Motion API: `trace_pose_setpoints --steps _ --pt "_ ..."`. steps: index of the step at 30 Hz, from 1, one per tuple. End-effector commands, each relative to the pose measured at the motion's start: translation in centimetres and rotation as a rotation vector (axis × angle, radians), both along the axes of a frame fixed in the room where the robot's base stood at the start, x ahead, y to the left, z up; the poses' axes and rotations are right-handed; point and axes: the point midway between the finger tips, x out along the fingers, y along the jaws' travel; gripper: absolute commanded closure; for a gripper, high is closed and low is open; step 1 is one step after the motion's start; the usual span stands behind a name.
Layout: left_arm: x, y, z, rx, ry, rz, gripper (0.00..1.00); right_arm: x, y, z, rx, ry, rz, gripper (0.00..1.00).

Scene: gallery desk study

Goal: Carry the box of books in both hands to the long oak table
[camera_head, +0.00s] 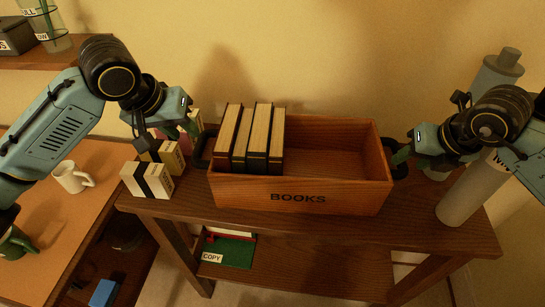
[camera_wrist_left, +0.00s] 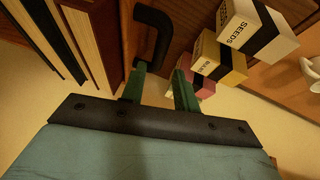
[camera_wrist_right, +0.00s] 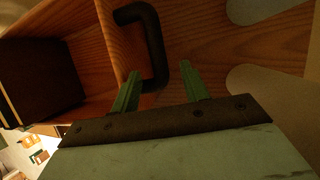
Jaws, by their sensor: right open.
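The wooden box of books (camera_head: 297,199), marked BOOKS, stands on a dark wooden stand (camera_head: 270,228). Several upright books (camera_head: 250,135) fill its left part; its right part is empty. It has a black handle at each end, the left one (camera_wrist_left: 155,35) and the right one (camera_wrist_right: 150,45). My left gripper (camera_wrist_left: 160,85) is open at the left handle, fingers apart and close to it. My right gripper (camera_wrist_right: 160,82) is open at the right handle, whose lower end lies between its fingertips in the right wrist view. I cannot identify the long oak table.
Small seed boxes (camera_head: 147,181) stand on the stand left of the box, near my left gripper. Grey cylinders (camera_head: 470,190) stand at its right end, by my right arm. A desk (camera_head: 60,215) with a white mug (camera_head: 72,177) is at left. A wall is close behind.

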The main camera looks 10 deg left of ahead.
Motion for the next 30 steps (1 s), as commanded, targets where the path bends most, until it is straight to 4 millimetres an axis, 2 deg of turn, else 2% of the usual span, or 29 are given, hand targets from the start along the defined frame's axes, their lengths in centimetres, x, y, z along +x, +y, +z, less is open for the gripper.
trace_pose_setpoints --steps 9,15,21,30 --pt "2.4 -1.0 -5.8 0.000 0.004 -0.001 0.69 1.3 0.7 -3.3 0.000 0.003 0.000 0.55" --pt "3.6 -1.4 -8.6 0.000 0.003 -0.001 0.69 1.9 1.1 -4.8 0.001 0.002 0.001 0.55" --pt "4.2 -1.7 -9.8 0.000 0.002 -0.001 0.69 2.2 1.2 -5.5 0.000 0.001 0.001 0.55" --pt "4.3 -1.7 -9.9 0.000 0.001 -0.001 0.69 2.2 1.2 -5.6 0.000 0.001 0.001 0.55"
